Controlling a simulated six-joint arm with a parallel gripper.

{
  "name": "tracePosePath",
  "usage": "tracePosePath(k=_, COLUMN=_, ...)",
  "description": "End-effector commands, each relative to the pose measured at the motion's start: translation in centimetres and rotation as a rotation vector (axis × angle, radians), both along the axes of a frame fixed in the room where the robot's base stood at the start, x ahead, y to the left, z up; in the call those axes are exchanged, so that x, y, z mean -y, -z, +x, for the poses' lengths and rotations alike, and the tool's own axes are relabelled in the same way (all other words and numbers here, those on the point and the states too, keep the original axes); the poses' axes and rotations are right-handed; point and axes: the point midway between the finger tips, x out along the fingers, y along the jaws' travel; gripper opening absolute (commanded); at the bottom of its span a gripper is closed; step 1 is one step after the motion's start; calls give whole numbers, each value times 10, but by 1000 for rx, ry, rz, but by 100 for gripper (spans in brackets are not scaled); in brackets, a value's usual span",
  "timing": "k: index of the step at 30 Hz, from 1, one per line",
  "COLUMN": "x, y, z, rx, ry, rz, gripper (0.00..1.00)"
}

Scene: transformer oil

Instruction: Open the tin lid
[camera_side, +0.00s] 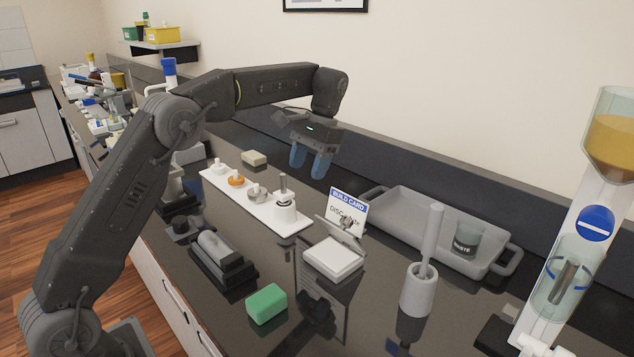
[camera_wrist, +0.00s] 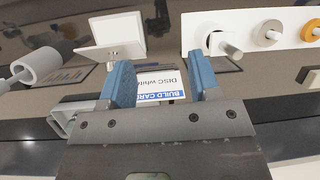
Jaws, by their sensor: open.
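A small white box (camera_side: 333,258), which looks like the tin, sits on the dark bench in the side view. A grey tilted flap with a small knob (camera_side: 346,226) stands at its back edge; I cannot tell for sure whether this is the lid. The box (camera_wrist: 112,30) is at the upper left of the wrist view, with the knob at its near edge. My gripper (camera_side: 309,166) is above and behind the box, clear of it. In the wrist view its blue fingers (camera_wrist: 160,76) are apart with nothing held between them.
A build card (camera_side: 347,204) stands behind the box. A white strip (camera_side: 221,188) with several knobbed pieces lies to the left. A grey tray (camera_side: 400,207) with a waste beaker (camera_side: 468,239) is right; a mortar with pestle (camera_side: 419,289) and green block (camera_side: 266,304) are nearer.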

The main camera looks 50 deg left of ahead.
Motion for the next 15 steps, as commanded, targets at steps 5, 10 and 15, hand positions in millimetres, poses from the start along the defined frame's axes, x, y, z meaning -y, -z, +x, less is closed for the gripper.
tracePosePath(k=5, x=46, y=-16, z=26, rx=236, ry=143, rz=-207, gripper=57)
tracePosePath(k=10, x=62, y=-18, z=36, rx=324, ry=184, rz=-275, gripper=57)
tracePosePath(k=15, x=66, y=5, z=35, rx=320, ry=184, rz=-275, gripper=57)
